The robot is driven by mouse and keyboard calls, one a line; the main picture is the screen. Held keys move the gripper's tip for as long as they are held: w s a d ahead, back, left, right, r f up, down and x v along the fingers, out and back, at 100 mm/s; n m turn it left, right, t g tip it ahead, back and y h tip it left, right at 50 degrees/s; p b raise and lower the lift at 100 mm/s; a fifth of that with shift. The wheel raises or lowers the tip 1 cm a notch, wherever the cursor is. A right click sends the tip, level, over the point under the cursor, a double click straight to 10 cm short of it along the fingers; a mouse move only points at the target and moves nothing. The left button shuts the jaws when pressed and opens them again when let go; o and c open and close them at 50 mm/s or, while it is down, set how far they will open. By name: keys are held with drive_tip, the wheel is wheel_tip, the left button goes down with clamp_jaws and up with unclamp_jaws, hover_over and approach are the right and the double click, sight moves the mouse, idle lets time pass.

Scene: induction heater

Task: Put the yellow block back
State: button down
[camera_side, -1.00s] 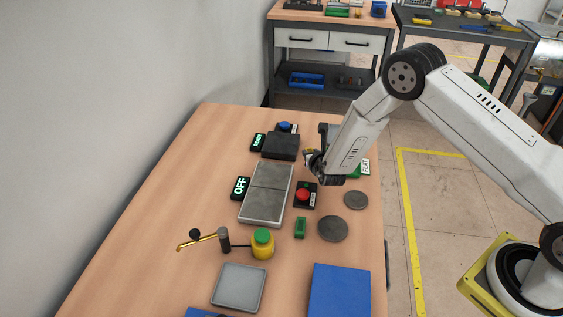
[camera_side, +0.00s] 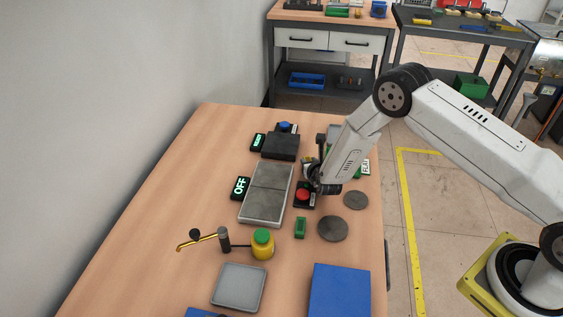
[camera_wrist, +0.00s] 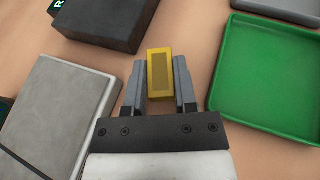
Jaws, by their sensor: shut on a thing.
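The yellow block (camera_wrist: 159,72) is between the fingers of my gripper (camera_wrist: 159,85) in the wrist view, and the gripper is shut on it. In the side view my gripper (camera_side: 311,172) is over the table near the red button, and the block is mostly hidden by the wrist. A green tray (camera_wrist: 268,75) lies to the right of the block in the wrist view and looks empty. Whether the block touches the table cannot be told.

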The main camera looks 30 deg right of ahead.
drive_tip(key=shift+s+f, duration=0.1)
drive_tip(key=shift+f, duration=0.45)
drive_tip(key=shift+c, duration=2)
unclamp_jaws()
drive_tip(key=shift+s+f, duration=0.15)
drive_tip(key=shift+f, duration=0.05)
drive_tip(key=shift+r, duration=0.6)
drive_tip(key=shift+s+a+r, duration=0.15)
drive_tip(key=shift+a+r, duration=0.05)
drive_tip(key=shift+r+v, duration=0.2)
drive_tip(key=shift+v, duration=5.45)
drive_tip(key=shift+d, duration=0.1)
